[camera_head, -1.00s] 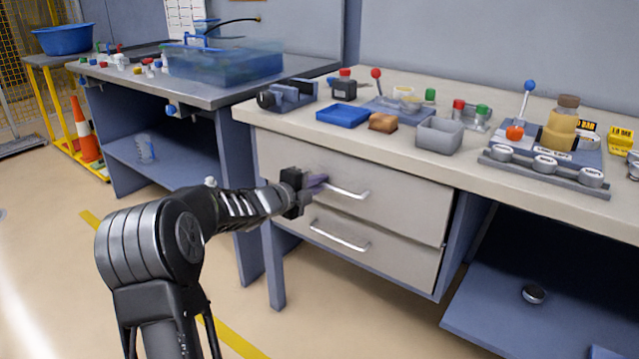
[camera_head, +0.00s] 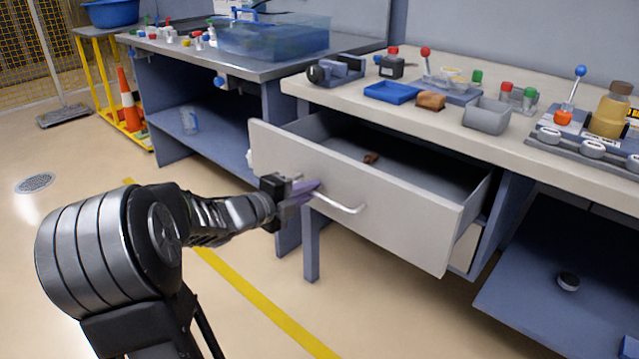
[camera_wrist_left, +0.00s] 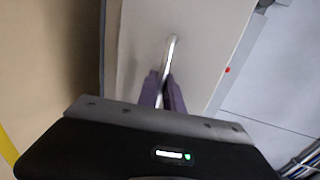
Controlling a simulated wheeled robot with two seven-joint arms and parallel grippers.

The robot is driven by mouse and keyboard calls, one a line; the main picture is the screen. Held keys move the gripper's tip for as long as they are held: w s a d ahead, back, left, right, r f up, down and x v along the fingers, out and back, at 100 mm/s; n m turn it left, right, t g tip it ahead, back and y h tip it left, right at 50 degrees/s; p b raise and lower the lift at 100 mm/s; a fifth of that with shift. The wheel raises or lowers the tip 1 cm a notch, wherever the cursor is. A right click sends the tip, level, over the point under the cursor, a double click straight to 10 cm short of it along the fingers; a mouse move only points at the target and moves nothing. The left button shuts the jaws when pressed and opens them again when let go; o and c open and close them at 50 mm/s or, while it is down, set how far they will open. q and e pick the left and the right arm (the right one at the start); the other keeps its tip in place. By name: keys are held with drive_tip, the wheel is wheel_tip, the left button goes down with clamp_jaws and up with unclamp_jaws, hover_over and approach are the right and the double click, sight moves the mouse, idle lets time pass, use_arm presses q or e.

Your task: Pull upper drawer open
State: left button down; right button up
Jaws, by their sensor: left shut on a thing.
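The upper drawer (camera_head: 390,215) of the workbench stands well open, its inside showing with a small brown object (camera_head: 371,158) in it. Its silver bar handle (camera_head: 345,206) is on the front panel. My left gripper (camera_head: 308,190) is shut on the left part of the handle. In the left wrist view the purple fingers (camera_wrist_left: 165,92) close around the handle (camera_wrist_left: 171,50), which runs up between them. The lower drawer (camera_head: 465,248) is mostly hidden behind the upper one. My right gripper is not in view.
The bench top holds a blue tray (camera_head: 392,92), a grey bin (camera_head: 487,115), a vise (camera_head: 335,70) and a rack (camera_head: 590,145). A dark round object (camera_head: 568,281) lies on the lower shelf at right. The floor before the drawer is clear.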

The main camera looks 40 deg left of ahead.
use_arm(q)
drive_tip(key=shift+s, duration=0.2)
drive_tip(key=c, duration=1.5)
unclamp_jaws()
drive_tip(key=p+v, duration=0.1)
drive_tip(key=v, duration=0.6)
drive_tip(key=shift+s+p, duration=0.35)
drive_tip(key=shift+s, duration=0.05)
